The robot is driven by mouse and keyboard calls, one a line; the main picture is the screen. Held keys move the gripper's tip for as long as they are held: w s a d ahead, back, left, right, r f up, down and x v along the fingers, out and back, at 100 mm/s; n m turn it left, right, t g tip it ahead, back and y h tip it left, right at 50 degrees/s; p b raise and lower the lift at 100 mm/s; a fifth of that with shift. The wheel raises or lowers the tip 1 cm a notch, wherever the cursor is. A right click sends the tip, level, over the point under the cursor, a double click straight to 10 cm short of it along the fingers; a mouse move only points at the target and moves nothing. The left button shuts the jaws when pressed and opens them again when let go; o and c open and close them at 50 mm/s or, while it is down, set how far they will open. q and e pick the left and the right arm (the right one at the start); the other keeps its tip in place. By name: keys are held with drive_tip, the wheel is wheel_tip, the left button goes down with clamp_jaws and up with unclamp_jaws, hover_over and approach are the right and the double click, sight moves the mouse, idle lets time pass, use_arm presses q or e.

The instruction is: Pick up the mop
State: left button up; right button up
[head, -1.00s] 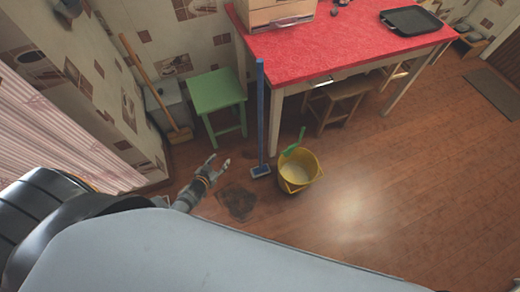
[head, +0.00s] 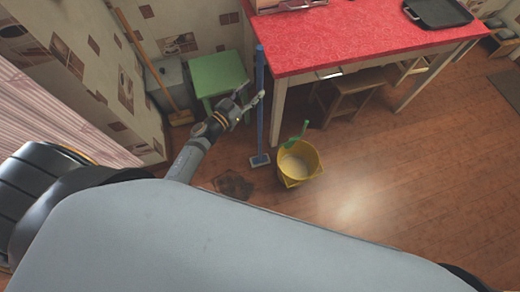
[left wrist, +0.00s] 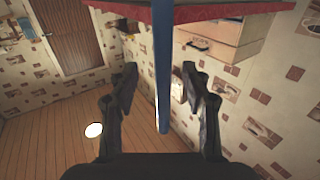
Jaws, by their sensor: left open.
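The mop (head: 260,125) is a blue pole with a small flat pale-edged head on the floor. It stands nearly upright by the near left corner of the red-topped table (head: 350,38). My left gripper (head: 254,92) is open at the upper part of the pole. In the left wrist view the mop's pole (left wrist: 162,50) runs between the two spread fingers, with a gap on each side. Whether the pole is fully inside the jaws in depth is hard to tell. My right gripper is not in view.
A yellow bucket (head: 298,173) with a green handled tool stands right of the mop head. A green stool (head: 217,72) and a broom (head: 143,55) are behind left. A dark stain (head: 233,185) marks the floor.

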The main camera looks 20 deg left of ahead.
sight(258, 85)
use_arm(q)
drive_tip(key=x, duration=0.5)
drive_tip(key=shift+w+a+f, duration=0.1)
drive_tip(key=shift+w+f, duration=0.05)
drive_tip(key=shift+f, duration=0.1)
drive_tip(key=shift+c, duration=0.3)
drive_tip(key=shift+r, duration=0.15)
clamp_jaws()
